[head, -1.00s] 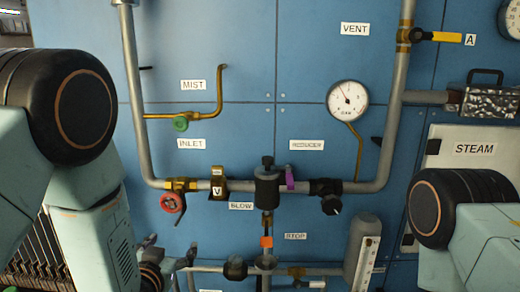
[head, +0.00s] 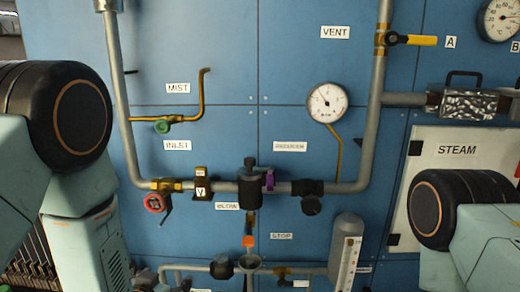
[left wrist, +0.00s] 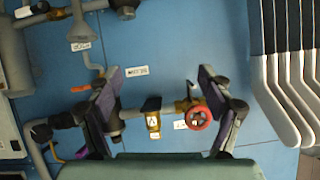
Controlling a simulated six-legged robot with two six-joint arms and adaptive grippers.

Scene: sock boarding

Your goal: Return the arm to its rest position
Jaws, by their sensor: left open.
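My left arm comes in at the left of the head view, bent downward, with its gripper mostly below the picture's bottom edge. In the left wrist view my left gripper (left wrist: 160,108) is open, its two dark fingers spread wide with nothing between them but the view of the panel. The red valve wheel (left wrist: 198,118) shows beside one finger and the V-marked tag (left wrist: 152,121) shows between the fingers, both beyond the gripper. My right arm shows at the lower right of the head view; its gripper is out of the picture.
The blue panel (head: 225,60) carries grey pipes, a pressure gauge (head: 327,102), a red wheel (head: 155,202), a green knob (head: 162,127) and a yellow handle (head: 422,40). A STEAM plate (head: 480,140) is at the right. Ribbed grey bars (left wrist: 285,70) stand beside the panel.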

